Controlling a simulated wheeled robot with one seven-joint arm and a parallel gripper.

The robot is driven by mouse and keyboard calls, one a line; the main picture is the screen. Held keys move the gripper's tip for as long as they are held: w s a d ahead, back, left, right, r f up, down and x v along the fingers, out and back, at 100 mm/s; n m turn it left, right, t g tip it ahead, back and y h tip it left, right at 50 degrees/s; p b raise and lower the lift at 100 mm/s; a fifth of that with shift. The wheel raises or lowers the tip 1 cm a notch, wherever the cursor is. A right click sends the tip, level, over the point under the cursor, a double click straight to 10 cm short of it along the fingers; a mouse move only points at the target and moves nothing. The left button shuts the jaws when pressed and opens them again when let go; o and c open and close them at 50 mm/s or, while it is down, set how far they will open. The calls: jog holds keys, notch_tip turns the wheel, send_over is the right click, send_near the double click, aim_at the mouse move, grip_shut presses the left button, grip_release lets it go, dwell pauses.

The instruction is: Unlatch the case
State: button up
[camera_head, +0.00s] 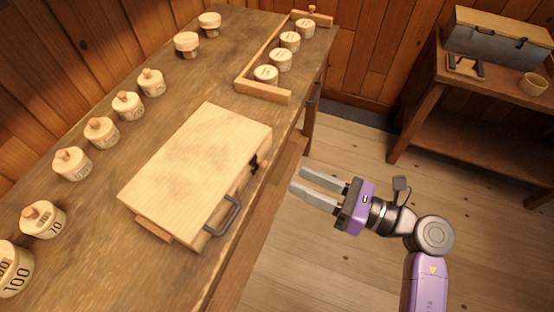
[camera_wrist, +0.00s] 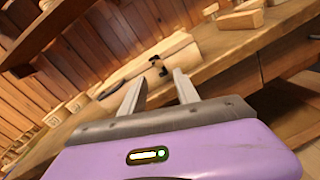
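The case (camera_head: 198,170) is a pale wooden box with its lid closed, lying on the bench near its front edge. A dark handle (camera_head: 223,216) and a small black latch (camera_head: 254,163) are on its front side. The case also shows in the wrist view (camera_wrist: 178,47), with the latch (camera_wrist: 157,66) between and beyond my fingers. My gripper (camera_head: 297,182) is open and empty, in the air to the right of the case and off the bench edge. It touches nothing. The latch is too small to tell its exact position.
Several numbered wooden spools (camera_head: 101,133) stand in a row along the back of the bench (camera_head: 204,80). A wooden rack (camera_head: 263,91) with more spools is at the far end. A side table (camera_head: 429,90) with a grey case (camera_head: 495,45) and a bowl (camera_head: 532,84) stands right. The floor between is clear.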

aim_at(266, 165)
jog(key=shift+p+x, duration=0.5)
jog(key=shift+x, duration=3.35)
grip_shut()
